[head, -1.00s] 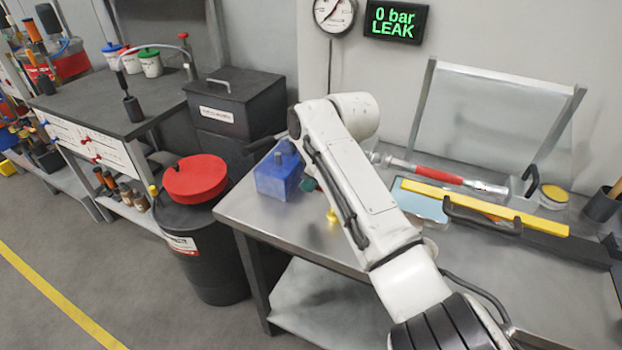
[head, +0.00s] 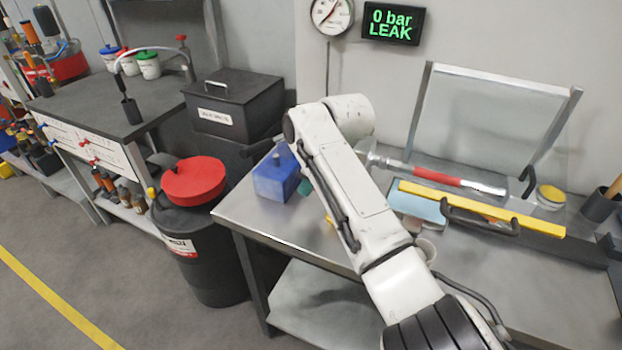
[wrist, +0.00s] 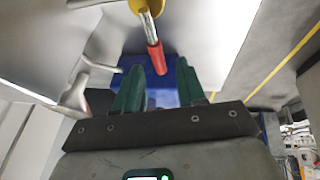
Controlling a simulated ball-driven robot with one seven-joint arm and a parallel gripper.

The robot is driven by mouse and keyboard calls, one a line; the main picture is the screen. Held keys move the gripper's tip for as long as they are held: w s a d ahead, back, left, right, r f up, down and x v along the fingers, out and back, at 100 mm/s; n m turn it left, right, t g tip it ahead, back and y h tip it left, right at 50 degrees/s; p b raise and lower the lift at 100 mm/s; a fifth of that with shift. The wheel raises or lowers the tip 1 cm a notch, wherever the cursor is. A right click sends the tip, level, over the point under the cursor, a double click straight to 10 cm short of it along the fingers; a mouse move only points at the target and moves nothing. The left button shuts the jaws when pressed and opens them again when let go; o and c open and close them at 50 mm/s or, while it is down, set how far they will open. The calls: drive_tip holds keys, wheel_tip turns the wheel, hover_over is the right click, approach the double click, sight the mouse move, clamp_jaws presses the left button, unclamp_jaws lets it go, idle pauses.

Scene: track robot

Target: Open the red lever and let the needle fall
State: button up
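In the wrist view the red lever (wrist: 156,60) is a red-sleeved tip on a metal rod, coming from a yellow fitting (wrist: 148,6). My gripper (wrist: 160,88) has two green fingers standing apart. The red tip lies between and slightly beyond them in the picture; I cannot tell whether either finger touches it. In the head view my arm hides the lever and most of my gripper. The round gauge (head: 332,14) hangs on the wall, its thin needle slanting up to the right. The display (head: 392,24) beside it reads "0 bar LEAK" in green.
A blue block (head: 277,176) stands on the metal bench (head: 248,222) near its left end. A black drum with a red lid (head: 193,181) stands left of the bench.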

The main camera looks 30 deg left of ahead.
drive_tip(key=v, duration=1)
drive_tip(key=shift+d+r, duration=0.15)
drive_tip(key=shift+r, duration=0.15)
